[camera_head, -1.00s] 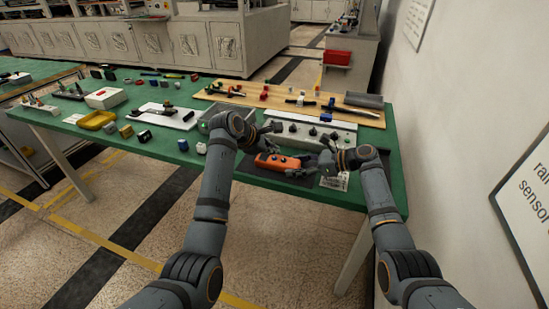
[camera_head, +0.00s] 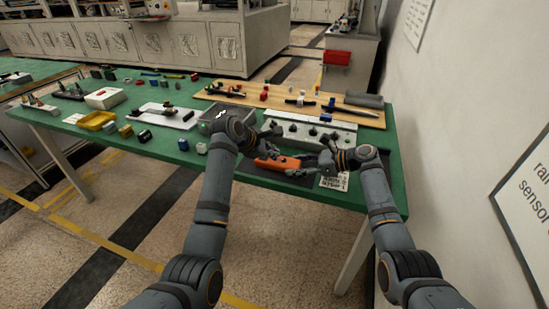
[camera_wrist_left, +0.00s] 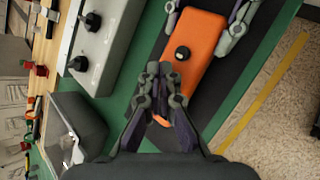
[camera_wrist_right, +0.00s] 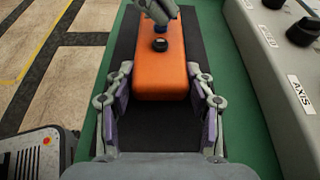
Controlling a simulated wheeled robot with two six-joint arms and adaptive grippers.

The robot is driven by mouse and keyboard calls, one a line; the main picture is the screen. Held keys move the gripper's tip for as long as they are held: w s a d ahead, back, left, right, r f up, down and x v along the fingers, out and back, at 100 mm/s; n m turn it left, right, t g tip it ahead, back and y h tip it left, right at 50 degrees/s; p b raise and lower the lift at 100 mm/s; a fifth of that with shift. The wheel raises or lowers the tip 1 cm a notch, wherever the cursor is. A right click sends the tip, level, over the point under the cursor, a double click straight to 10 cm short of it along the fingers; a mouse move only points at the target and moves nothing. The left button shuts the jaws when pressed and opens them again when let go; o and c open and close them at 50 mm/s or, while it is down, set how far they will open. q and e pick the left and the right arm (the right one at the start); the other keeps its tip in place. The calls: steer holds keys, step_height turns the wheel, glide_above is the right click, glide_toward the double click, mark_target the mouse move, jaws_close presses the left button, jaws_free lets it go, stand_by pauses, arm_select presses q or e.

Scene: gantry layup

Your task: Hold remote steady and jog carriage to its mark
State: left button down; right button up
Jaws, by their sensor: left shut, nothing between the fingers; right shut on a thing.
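The orange remote (camera_head: 277,163) with black buttons lies on a dark mat on the green table. My right gripper (camera_wrist_right: 160,72) has its fingers on either side of the remote's near end in the right wrist view, shut on it. My left gripper (camera_wrist_left: 160,72) is shut and empty, its fingertips over the other end of the remote. The left fingers hide part of the button face; I cannot tell whether they press a button. One black button (camera_wrist_right: 160,44) shows between the grippers. I cannot make out the carriage or its mark clearly.
A grey control box (camera_head: 312,132) with black knobs stands right behind the remote. A wooden board (camera_head: 290,103) with tools lies behind. A yellow tray (camera_head: 97,121) and small blocks are on the left. The wall is close at right.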

arm_select(q)
steer(key=shift+f, duration=0.2)
stand_by(0.5)
steer(key=shift+r, duration=0.9)
steer(key=shift+r, duration=2.45)
arm_select(e)
steer(key=o, duration=1.5)
steer(key=shift+c, duration=0.2)
